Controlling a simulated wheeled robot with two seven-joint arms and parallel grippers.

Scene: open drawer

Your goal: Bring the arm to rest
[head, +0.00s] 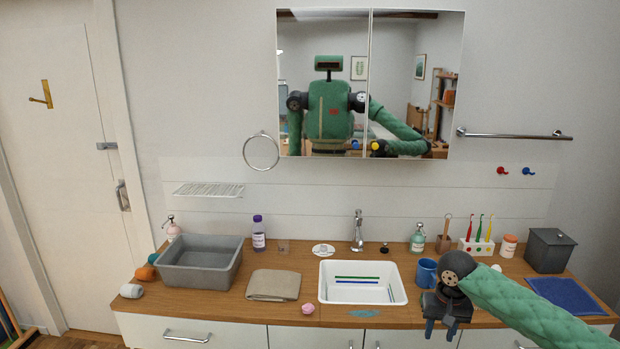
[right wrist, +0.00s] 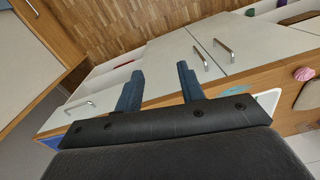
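My right gripper (head: 441,330) is in front of the counter's front edge, right of the sink, pointing down. Its two blue fingers stand apart with nothing between them. The right wrist view shows the same open, empty fingers (right wrist: 160,85) against the pale cabinet fronts and wooden floor. I cannot tell from these frames whether the fingers touch the cabinet. My right arm (head: 540,312) comes in from the lower right. My left arm and gripper do not show directly in the head view.
The wooden counter (head: 455,262) holds a grey basin (head: 200,262), a folded cloth (head: 274,285), a white sink (head: 362,297), a blue mug (head: 426,272) and a grey bin (head: 549,250). In the right wrist view, an open drawer with small coloured items (right wrist: 251,12) shows at upper right.

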